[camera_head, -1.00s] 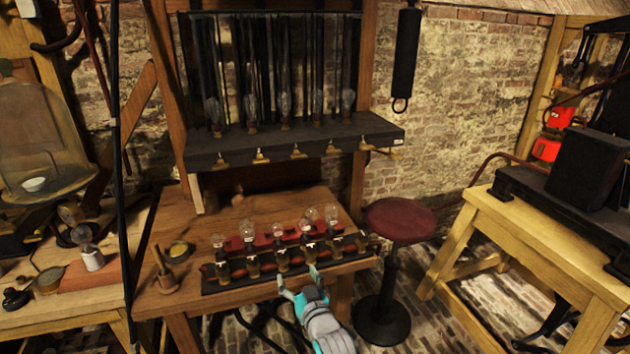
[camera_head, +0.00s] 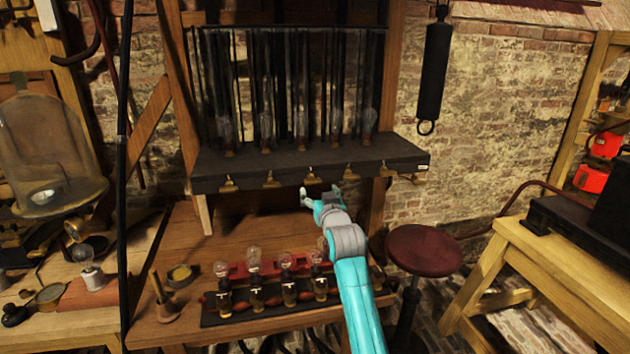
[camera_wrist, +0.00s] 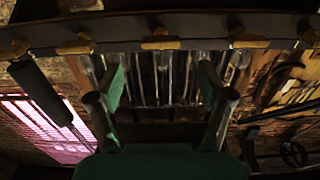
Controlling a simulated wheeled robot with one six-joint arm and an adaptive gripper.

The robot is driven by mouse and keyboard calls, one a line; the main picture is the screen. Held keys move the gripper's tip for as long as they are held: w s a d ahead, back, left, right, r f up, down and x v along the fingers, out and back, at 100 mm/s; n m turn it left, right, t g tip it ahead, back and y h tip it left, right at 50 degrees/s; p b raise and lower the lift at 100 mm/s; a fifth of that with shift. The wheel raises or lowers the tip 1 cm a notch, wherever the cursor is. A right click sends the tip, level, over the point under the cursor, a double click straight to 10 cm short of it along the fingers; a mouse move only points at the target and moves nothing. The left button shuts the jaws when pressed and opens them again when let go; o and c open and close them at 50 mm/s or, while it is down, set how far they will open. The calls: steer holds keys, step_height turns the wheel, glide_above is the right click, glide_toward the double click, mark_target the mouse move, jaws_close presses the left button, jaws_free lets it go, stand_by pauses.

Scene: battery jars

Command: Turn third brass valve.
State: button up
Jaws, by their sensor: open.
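A row of small brass valves hangs along the front edge of the dark shelf (camera_head: 240,172). The third brass valve from the left (camera_head: 310,178) is at the middle of the row. It appears centred at the top of the wrist view (camera_wrist: 160,43), with other valves on both sides. My gripper (camera_head: 320,192) is just below this valve in the head view, its fingers raised and apart. In the wrist view my gripper (camera_wrist: 160,98) is open and empty, with the valve beyond the gap between the fingers. I see no contact with the valve.
Glass jars (camera_head: 301,130) stand on the shelf behind the valves. Below, a wooden bench (camera_head: 190,225) carries a rack of bulbs (camera_head: 258,292), partly hidden by my arm. A red stool (camera_head: 425,250) stands at the right. A dark cylinder (camera_head: 434,70) hangs on the wall.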

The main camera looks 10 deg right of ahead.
mark_target(314, 182)
steer(key=w, duration=0.8)
steer(key=shift+w, duration=0.1)
steer(key=shift+c, duration=0.2)
steer(key=c, duration=1.1)
